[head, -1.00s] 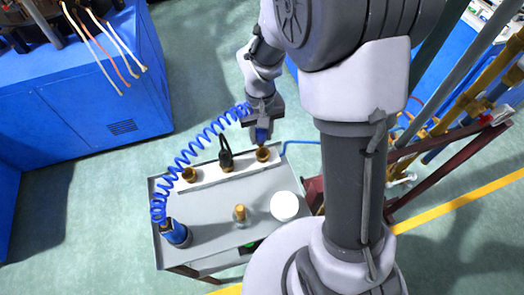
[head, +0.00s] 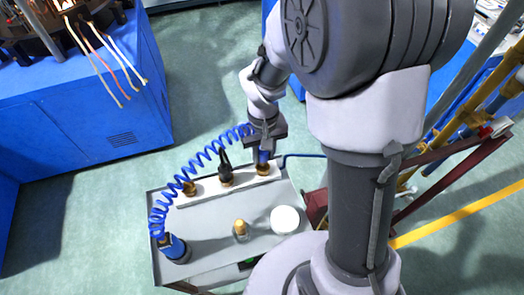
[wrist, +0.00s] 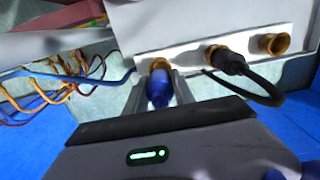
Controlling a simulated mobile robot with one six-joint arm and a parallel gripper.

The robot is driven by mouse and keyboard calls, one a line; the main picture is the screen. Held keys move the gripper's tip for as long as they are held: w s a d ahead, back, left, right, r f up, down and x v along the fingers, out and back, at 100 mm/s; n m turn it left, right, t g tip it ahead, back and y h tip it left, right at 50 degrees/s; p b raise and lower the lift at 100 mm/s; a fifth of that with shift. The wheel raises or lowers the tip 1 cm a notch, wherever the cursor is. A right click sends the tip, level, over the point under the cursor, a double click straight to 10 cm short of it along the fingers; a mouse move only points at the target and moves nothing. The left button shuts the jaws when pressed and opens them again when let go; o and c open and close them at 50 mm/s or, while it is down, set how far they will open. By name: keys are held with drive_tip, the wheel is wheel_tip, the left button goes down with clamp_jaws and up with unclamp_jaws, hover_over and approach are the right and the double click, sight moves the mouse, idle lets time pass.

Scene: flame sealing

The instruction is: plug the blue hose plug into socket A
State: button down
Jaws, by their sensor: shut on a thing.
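My gripper (head: 263,150) is shut on the blue hose plug (wrist: 158,90), which points at a brass socket (wrist: 158,65). In the head view the plug (head: 262,157) stands upright over the right-hand socket (head: 262,169) of the white strip (head: 208,191). The plug's tip looks to be at the socket mouth; I cannot tell how far in it is. A black plug (wrist: 228,61) sits in the middle socket. The third brass socket (wrist: 274,44) is empty. No socket letters are readable. The blue coiled hose (head: 185,172) runs from the gripper area to a blue cylinder (head: 174,249).
The grey cart top (head: 205,225) holds a round white object (head: 284,219) and a small brass-topped piece (head: 240,230). A blue machine (head: 75,105) stands at the left. Pipes and a dark red frame (head: 450,175) are at the right.

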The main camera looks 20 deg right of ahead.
drive_tip(key=shift+f, duration=0.1)
idle(0.3)
drive_tip(key=shift+f+b, duration=0.25)
drive_tip(key=shift+b, duration=0.05)
drive_tip(key=shift+f+b, duration=1.25)
drive_tip(key=shift+f, duration=0.15)
idle(1.6)
drive_tip(key=c, duration=1)
unclamp_jaws()
drive_tip(key=shift+o, duration=0.2)
wheel_tip(320, 180, up, 9)
drive_tip(key=p, duration=0.7)
drive_tip(key=shift+r+p, duration=0.1)
drive_tip(key=shift+p, duration=0.2)
drive_tip(key=shift+s, duration=0.1)
